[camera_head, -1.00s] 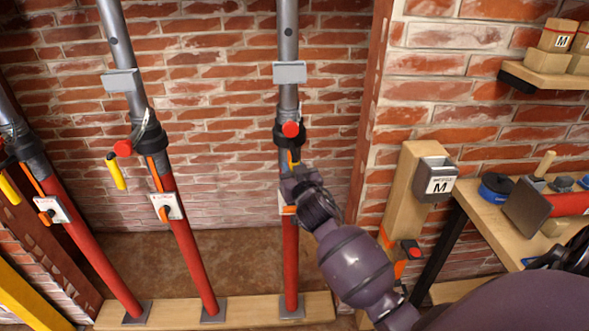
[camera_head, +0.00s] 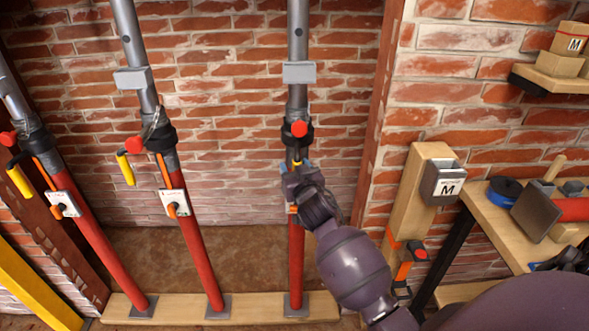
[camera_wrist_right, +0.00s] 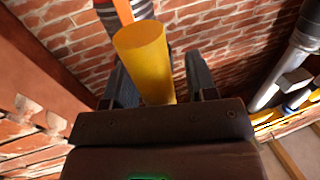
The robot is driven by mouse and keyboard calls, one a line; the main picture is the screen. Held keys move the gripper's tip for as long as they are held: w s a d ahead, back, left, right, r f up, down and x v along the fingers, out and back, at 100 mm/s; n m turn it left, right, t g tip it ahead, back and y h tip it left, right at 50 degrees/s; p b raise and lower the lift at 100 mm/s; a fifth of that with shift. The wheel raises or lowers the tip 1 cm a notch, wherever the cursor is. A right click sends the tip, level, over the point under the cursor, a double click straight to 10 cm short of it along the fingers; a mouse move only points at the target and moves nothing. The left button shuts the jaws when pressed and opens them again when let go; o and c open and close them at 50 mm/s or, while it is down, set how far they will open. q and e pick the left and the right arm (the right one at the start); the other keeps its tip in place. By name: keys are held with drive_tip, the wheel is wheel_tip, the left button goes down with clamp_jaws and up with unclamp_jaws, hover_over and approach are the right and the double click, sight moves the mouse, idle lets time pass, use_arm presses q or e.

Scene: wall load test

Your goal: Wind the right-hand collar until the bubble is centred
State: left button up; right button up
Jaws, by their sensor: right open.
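The right-hand red and grey prop (camera_head: 297,245) stands upright on a timber sill. Its dark collar (camera_head: 285,133) has a red knob (camera_head: 299,129) on the front. My right gripper (camera_head: 287,171) is just below the collar, in front of the prop, and covers most of the handle there. In the right wrist view, a yellow handle (camera_wrist_right: 142,55) lies between the two open fingers of the gripper (camera_wrist_right: 162,80); I cannot tell whether either finger touches it. A grey box (camera_head: 300,72) sits on the upper tube; no bubble can be made out. My left gripper is not in view.
Two leaning props (camera_head: 195,250) (camera_head: 95,235) stand to the left, with similar collars and yellow handles. A cluttered workbench (camera_head: 485,205) is at the right.

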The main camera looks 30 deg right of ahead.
drive_tip(key=v, duration=1)
drive_tip(key=shift+s+a+p, duration=0.15)
drive_tip(key=shift+s+p, duration=0.15)
drive_tip(key=shift+s, duration=0.05)
drive_tip(key=s+a+f+n+g+y, duration=0.2)
drive_tip(key=s+a+f+g, duration=0.1)
drive_tip(key=s+f, duration=0.7)
drive_tip(key=s+a+f+n+g+y, duration=0.2)
drive_tip(key=s+a+f+g+y, duration=0.1)
drive_tip(key=s+f, duration=0.8)
drive_tip(key=shift+s+a, duration=0.25)
drive_tip(key=shift+s, duration=0.1)
drive_tip(key=shift+r, duration=0.1)
idle(1.5)
